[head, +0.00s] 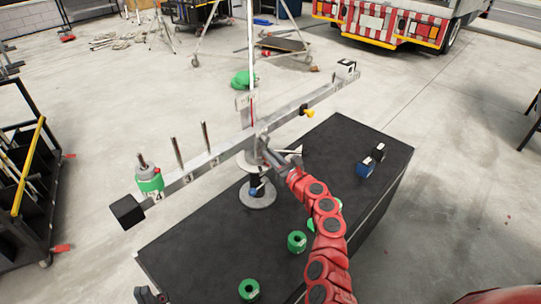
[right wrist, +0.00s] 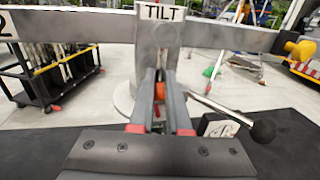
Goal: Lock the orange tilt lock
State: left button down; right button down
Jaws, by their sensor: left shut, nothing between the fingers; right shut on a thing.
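The orange tilt lock (right wrist: 160,91) shows as a small orange piece between the fingers of my right gripper (right wrist: 160,112), below the plate marked TILT (right wrist: 160,13). The fingers are shut on it, and they hide most of its shape. In the head view my right gripper (head: 264,146) reaches the post of the balance stand from the right, just below the long grey beam (head: 217,158). The lock itself is hidden there. My left gripper (head: 149,295) is at the bottom left edge, shut and empty, only partly in view, away from the stand.
A lever with a black knob (right wrist: 262,131) sticks out right of my right gripper. The beam carries a green weight (head: 150,179) and a yellow knob (head: 309,113). Green weights (head: 297,241) and a blue block (head: 366,168) are on the black table (head: 200,250).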

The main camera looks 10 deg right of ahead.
jog(key=shift+r, duration=0.1)
jog(key=m+p, duration=0.2)
jog(key=p, duration=0.2)
jog(key=s+a+r+m+g+p, duration=0.1)
jog(key=m+p, duration=0.2)
jog(key=p, duration=0.2)
jog(key=a+r+m+p, duration=0.1)
jog(key=m+p, duration=0.1)
jog(key=p, duration=0.3)
jog(key=shift+s+a+r+m+g, duration=0.1)
jog(key=shift+s+a+m+g, duration=0.15)
jog(key=shift+s+m+g, duration=0.15)
jog(key=shift+s+a+r+m+g+y+p, duration=0.15)
jog(key=shift+r+m+g+y+p, duration=0.25)
jog(key=shift+m+p, duration=0.7)
jog(key=shift+s+a+r+m+g+y+p, duration=0.15)
jog(key=shift+r+m+p, duration=0.5)
jog(key=shift+m, duration=0.9)
jog(key=shift+a+r+m+g+y+p, duration=0.25)
jog(key=shift+r+m+y+p, duration=0.15)
jog(key=shift+m+p, duration=0.7)
jog(key=shift+r+m, duration=0.1)
jog(key=shift+m, duration=0.15)
jog(key=c, duration=0.9)
grip_release()
